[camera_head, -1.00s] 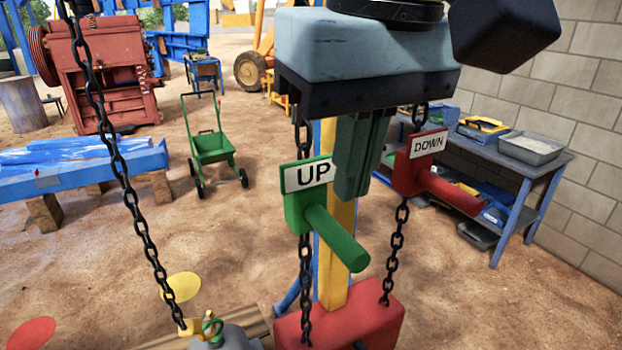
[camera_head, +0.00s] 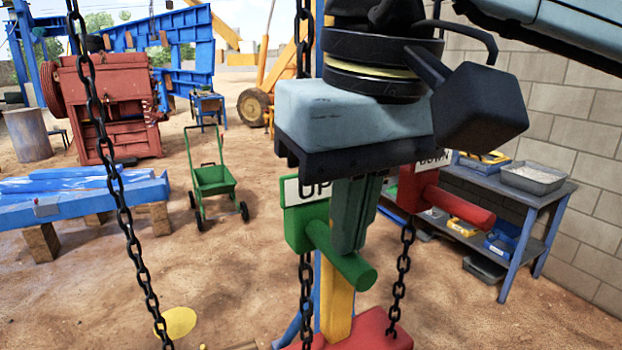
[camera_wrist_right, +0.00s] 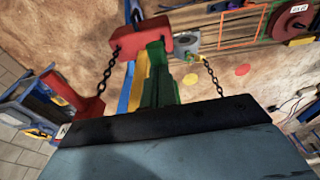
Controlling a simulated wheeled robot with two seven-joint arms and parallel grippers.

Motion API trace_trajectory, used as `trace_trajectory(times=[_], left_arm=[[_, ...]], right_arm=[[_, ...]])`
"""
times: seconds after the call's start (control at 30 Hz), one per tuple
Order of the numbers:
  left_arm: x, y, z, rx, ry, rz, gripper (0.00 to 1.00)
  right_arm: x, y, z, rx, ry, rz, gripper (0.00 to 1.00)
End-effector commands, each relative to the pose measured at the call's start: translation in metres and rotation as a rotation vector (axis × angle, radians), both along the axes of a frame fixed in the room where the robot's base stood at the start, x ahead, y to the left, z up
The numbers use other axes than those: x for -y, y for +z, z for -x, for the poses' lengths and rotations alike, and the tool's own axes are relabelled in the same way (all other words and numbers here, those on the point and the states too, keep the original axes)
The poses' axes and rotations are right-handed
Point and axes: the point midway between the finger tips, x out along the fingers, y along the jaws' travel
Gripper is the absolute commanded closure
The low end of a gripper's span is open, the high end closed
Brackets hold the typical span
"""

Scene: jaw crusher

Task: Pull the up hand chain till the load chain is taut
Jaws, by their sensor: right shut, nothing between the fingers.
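The green UP handle (camera_head: 340,258) with its white label hangs on the up hand chain (camera_head: 306,275). My right gripper (camera_head: 348,250) is shut and empty, pointing down. Its fingers overlap the green peg in the head view; whether they touch it is unclear. It partly covers the UP label. The red DOWN handle (camera_head: 460,205) is to the right on its own chain (camera_head: 400,265). The load chain (camera_head: 125,215) runs down at left; its lower end is out of the head view. In the right wrist view, a grey load (camera_wrist_right: 187,47) lies below. My left gripper is not in view.
A red block (camera_head: 372,330) and a yellow post (camera_head: 338,300) stand below the handles. A blue-grey workbench (camera_head: 520,210) with trays is at right by the wall. A green cart (camera_head: 213,180), blue beams (camera_head: 75,200) and a red crusher (camera_head: 110,110) are farther left.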

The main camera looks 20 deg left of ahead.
Motion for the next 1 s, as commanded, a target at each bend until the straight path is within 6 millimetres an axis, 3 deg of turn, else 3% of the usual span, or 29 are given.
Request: trace_trajectory(times=[1.0], left_arm=[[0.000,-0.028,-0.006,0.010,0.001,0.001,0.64]], right_arm=[[0.000,-0.043,0.000,0.000,0.001,0.001,1.00]])
